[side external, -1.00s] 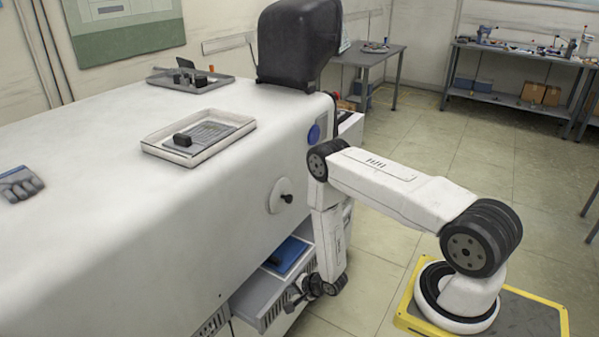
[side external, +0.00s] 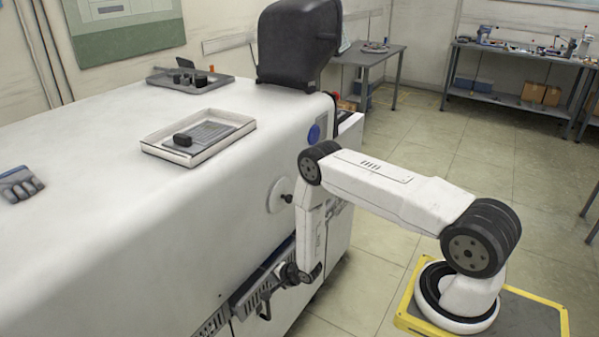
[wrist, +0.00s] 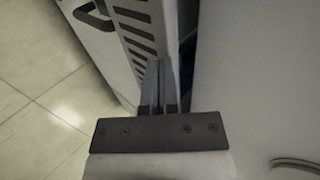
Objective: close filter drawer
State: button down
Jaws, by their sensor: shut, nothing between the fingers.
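The filter drawer (side external: 251,294) is low on the side of the white machine, with a slotted grey front and a dark handle below. My gripper (side external: 283,272) is shut and empty at the drawer. In the wrist view its fingertips (wrist: 158,72) are together against or just beside the drawer; exact contact is unclear.
The white machine (side external: 120,240) fills the left, with a tray (side external: 158,152) and a grey glove (side external: 18,184) on top. A round knob (side external: 284,197) sticks out above the drawer, close to my arm. The tiled floor (side external: 375,270) beside the machine is clear.

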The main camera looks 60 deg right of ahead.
jog(key=s+f+v, duration=0.1)
jog(key=f+v, duration=0.1)
jog(key=v, duration=1)
jog(key=shift+s+r, duration=0.3)
jog(key=shift+s, duration=0.35)
jog(key=a, duration=1)
jog(key=shift+s+a, duration=0.2)
jog(key=shift+w+f, duration=0.1)
jog(key=shift+w, duration=0.05)
